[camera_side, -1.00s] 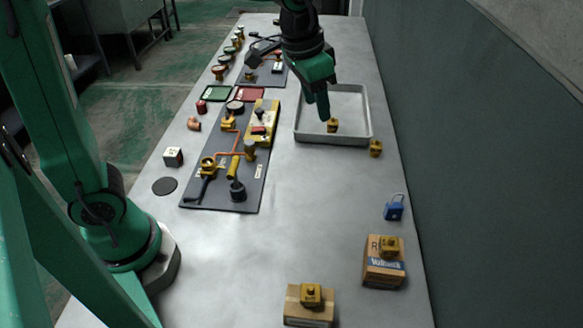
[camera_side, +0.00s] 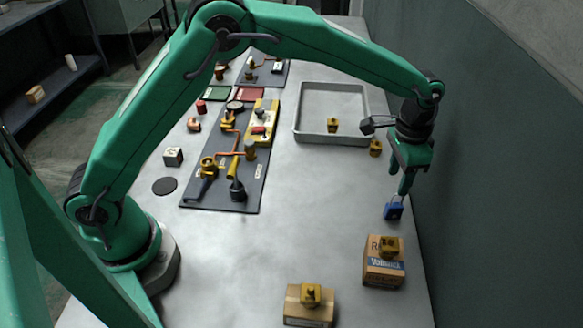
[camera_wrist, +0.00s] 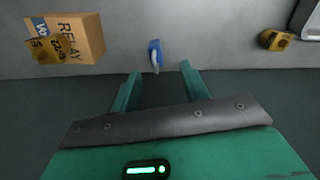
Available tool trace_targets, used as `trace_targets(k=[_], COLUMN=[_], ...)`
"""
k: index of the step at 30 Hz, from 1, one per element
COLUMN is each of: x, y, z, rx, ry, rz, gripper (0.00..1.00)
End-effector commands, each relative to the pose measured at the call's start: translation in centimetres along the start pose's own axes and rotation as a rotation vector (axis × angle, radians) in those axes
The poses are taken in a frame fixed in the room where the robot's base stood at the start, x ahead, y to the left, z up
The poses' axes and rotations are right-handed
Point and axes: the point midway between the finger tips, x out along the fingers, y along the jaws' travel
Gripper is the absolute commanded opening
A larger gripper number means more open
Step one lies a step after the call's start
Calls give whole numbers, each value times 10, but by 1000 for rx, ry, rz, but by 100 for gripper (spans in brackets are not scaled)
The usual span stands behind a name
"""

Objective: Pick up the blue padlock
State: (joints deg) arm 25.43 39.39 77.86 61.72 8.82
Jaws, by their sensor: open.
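The blue padlock (camera_side: 393,211) stands on the table near its right edge, with its grey shackle partly hidden behind my gripper in the side view. In the wrist view the blue padlock (camera_wrist: 155,54) lies just beyond the fingertips, roughly in line with the gap between them. My gripper (camera_side: 402,190) points down just above the padlock. In the wrist view my gripper (camera_wrist: 158,70) has its two green fingers spread apart with nothing between them. Whether a finger touches the shackle I cannot tell.
A relay box (camera_side: 384,270) with a brass part on top stands close in front of the padlock. Another cardboard box (camera_side: 308,315) is nearer the camera. A brass part (camera_side: 376,148) and a grey tray (camera_side: 345,140) lie behind. A wall runs along the right.

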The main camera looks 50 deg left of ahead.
Motion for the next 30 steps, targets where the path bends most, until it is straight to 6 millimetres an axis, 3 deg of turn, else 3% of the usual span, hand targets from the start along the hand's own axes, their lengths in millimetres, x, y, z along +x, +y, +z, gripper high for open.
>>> trace_targets(k=[3, 30], x=[13, 46], y=[6, 9], z=[-7, -8], rx=[17, 24], ry=[-14, -19], rz=[2, 3], gripper=[45, 45])
